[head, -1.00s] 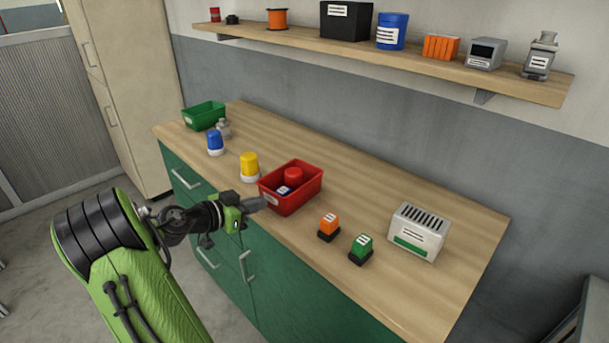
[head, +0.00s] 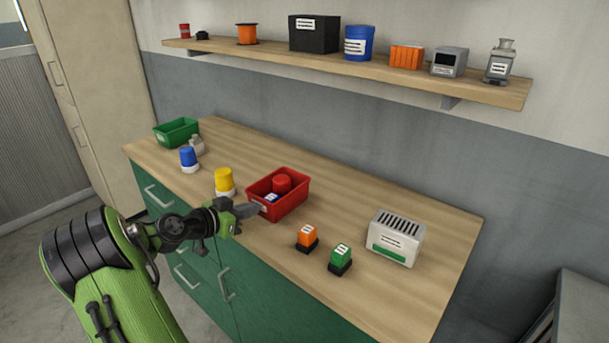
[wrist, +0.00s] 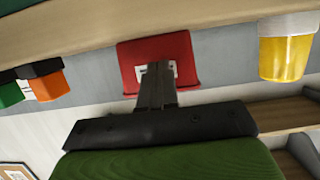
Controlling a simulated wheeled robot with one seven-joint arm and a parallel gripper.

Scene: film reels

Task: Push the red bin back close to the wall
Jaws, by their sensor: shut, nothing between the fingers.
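The red bin (head: 291,206) stands upright on the wooden counter, with a red round piece and a small blue labelled piece inside. There is bare counter between it and the grey wall (head: 330,130). My gripper (head: 257,209) is shut and empty, its tips at the bin's front face by the white label. In the wrist view my shut fingers (wrist: 157,80) overlap the label of the red bin (wrist: 188,55); they look in contact or very nearly so.
A yellow-topped jar (head: 224,181) stands left of the bin. An orange block (head: 307,236) and a green block (head: 341,256) stand to its right front, a grey slotted box (head: 395,238) farther right. A loaded shelf (head: 340,67) hangs above. Counter behind the bin is clear.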

